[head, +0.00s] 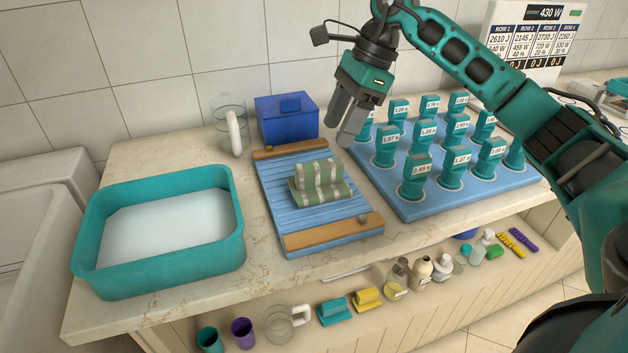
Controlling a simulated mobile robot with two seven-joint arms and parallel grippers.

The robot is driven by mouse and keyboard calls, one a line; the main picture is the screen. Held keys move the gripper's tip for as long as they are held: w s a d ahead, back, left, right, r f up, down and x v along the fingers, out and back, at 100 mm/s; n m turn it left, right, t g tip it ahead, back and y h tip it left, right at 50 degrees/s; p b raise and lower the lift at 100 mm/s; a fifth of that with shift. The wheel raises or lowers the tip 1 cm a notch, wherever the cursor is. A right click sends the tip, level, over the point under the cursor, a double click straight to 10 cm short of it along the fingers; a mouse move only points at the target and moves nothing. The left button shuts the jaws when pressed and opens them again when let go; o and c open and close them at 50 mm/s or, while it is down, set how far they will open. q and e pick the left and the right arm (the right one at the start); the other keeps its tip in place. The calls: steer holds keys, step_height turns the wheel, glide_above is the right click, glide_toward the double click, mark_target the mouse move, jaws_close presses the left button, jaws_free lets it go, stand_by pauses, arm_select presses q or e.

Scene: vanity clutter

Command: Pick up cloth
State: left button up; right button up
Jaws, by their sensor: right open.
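The cloth (322,190) is green and white striped and sits folded on a blue ribbed board (275,208) with wooden end strips, in the middle of the counter. My right gripper (345,128) is above and behind the cloth, to its upper right, with its fingers pointing down. My left gripper does not show in the head view.
A teal basin (240,235) with pale liquid stands at the left. A blue box (287,118) and a clear jug (232,130) stand behind the board. A blue tray (405,212) of several labelled teal blocks is on the right. Bottles and cups fill a lower shelf.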

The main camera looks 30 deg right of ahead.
mark_target(318, 164)
steer(key=x, duration=0.4)
steer(key=shift+w+a+f, duration=0.1)
steer(key=shift+a+f, duration=0.15)
steer(key=shift+f, duration=0.1)
steer(key=shift+w+x, duration=0.2)
steer(key=shift+x, duration=1.1)
steer(key=shift+w+x, duration=0.25)
steer(key=shift+x, duration=1.1)
steer(key=shift+r, duration=0.1)
steer(key=c, duration=1)
steer(key=shift+c, duration=0.2)
